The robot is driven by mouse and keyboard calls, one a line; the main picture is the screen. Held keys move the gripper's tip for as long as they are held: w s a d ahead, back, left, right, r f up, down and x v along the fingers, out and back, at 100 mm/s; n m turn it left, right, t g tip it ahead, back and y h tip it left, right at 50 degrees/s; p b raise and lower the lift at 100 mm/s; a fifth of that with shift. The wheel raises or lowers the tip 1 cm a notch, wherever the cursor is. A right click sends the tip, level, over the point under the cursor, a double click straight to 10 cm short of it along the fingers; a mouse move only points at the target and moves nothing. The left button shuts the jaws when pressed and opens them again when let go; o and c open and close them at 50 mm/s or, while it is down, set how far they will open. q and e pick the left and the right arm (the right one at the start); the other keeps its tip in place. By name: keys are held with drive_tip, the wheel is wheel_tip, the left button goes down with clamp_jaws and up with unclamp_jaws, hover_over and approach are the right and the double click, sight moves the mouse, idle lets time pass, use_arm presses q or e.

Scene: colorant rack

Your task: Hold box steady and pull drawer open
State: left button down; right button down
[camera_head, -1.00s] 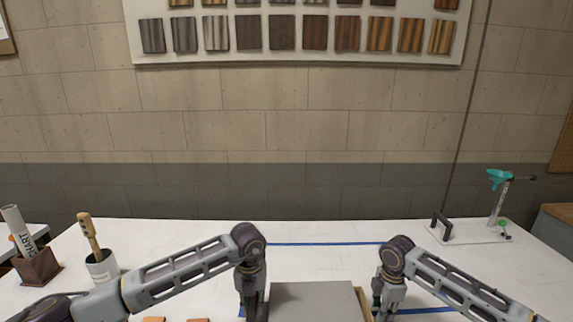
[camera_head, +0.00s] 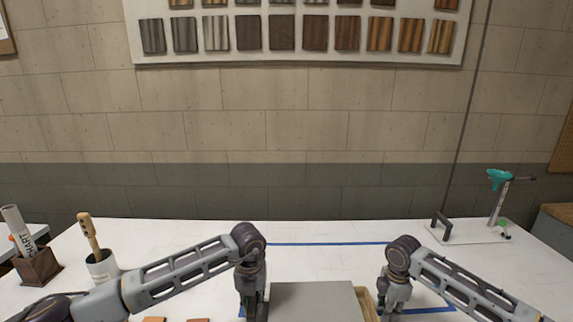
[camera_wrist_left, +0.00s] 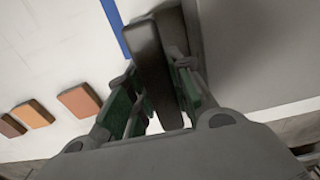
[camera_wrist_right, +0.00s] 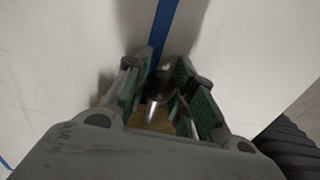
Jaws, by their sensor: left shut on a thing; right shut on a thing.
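The grey box (camera_head: 312,298) stands at the bottom middle of the head view, its lower part cut off. My left gripper (camera_head: 254,308) is at its left side, shut on a dark upright bar-like handle (camera_wrist_left: 153,68) beside the box's grey wall (camera_wrist_left: 245,55). The wooden drawer (camera_head: 367,302) sticks out from the box's right side as a tan strip. My right gripper (camera_head: 391,305) is at its outer end, shut on a round dark knob (camera_wrist_right: 160,84). Some tan drawer wood (camera_wrist_right: 150,118) shows between the right fingers; the drawer's inside is mostly hidden.
Blue tape (camera_head: 320,243) marks the white table. Several brown and orange tiles (camera_wrist_left: 78,100) lie left of the box. A white cup with a brush (camera_head: 101,268) and a brown holder (camera_head: 38,268) stand at left. A teal-topped stand (camera_head: 499,205) is at back right.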

use_arm(q)
drive_tip(key=shift+a, duration=0.1)
use_arm(e)
drive_tip(key=shift+d, duration=1.6)
